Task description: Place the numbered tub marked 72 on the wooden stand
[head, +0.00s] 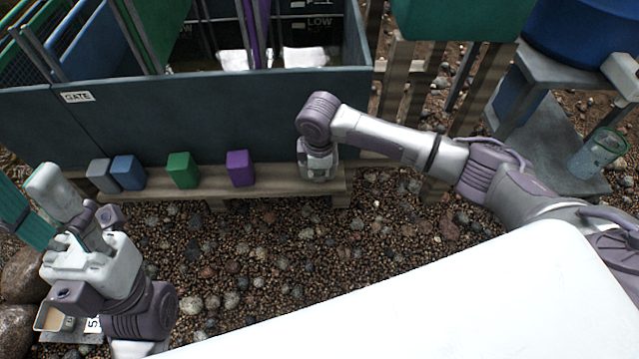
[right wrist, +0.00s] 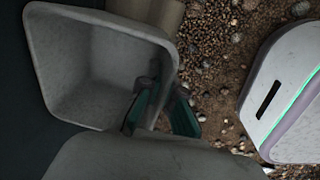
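My right gripper (right wrist: 166,95) has its two teal fingers drawn close together on either side of the wall of an empty grey tub (right wrist: 95,60), one finger inside and one outside. No number shows on this tub. In the head view my right gripper (head: 318,170) points down over the right end of a low wooden stand (head: 275,184); its fingers and the tub are hidden there.
Grey (head: 102,176), blue (head: 128,173), green (head: 183,170) and purple (head: 240,168) blocks stand along the bench, before a dark tank (head: 200,118). A tan container (head: 50,318) sits bottom left beside a partly hidden number label (head: 93,325). Gravel lies in front.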

